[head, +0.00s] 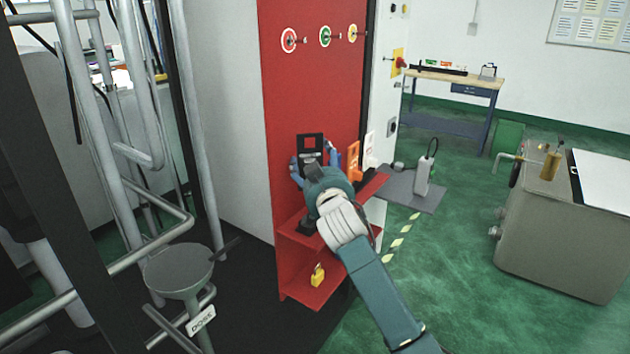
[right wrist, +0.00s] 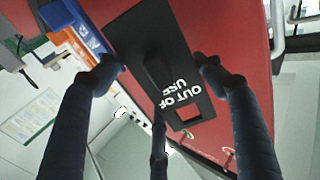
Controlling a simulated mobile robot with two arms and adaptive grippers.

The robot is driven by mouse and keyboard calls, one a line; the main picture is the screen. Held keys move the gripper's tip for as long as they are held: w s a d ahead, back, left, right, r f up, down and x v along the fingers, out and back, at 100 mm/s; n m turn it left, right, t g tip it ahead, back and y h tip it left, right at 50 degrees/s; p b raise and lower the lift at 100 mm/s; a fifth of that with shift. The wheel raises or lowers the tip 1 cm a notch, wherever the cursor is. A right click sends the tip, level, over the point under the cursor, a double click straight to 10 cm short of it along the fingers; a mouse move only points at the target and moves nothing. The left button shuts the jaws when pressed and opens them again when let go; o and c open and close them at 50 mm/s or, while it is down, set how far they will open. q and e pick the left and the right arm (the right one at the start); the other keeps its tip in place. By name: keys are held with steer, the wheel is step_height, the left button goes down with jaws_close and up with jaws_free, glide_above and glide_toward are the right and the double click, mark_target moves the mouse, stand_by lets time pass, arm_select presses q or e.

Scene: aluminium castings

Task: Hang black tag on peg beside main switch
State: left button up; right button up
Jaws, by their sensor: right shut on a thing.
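The black tag (head: 300,143) is upright in front of the red panel, above the upper shelf. My right gripper (head: 314,161) is shut on its lower part. In the right wrist view the tag (right wrist: 135,32) lies between the two fingers (right wrist: 159,68), with white "OUT OF USE" lettering and a square hole showing red. The main switch (head: 400,63), a red knob on a yellow plate, is on the pale cabinet face right of the red panel. My left gripper is out of view.
The red panel (head: 285,90) carries three pegs with coloured rings. A yellow padlock (head: 318,275) is below.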

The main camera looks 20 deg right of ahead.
step_height(320, 180, down, 2)
steer(key=shift+f, duration=0.1)
step_height(320, 180, down, 4)
steer(key=shift+f+p, duration=0.1)
steer(key=shift+p, duration=0.8)
steer(key=shift+f, duration=0.15)
steer(key=shift+f, duration=0.2)
steer(key=o, duration=1.2)
steer(key=shift+o, duration=0.2)
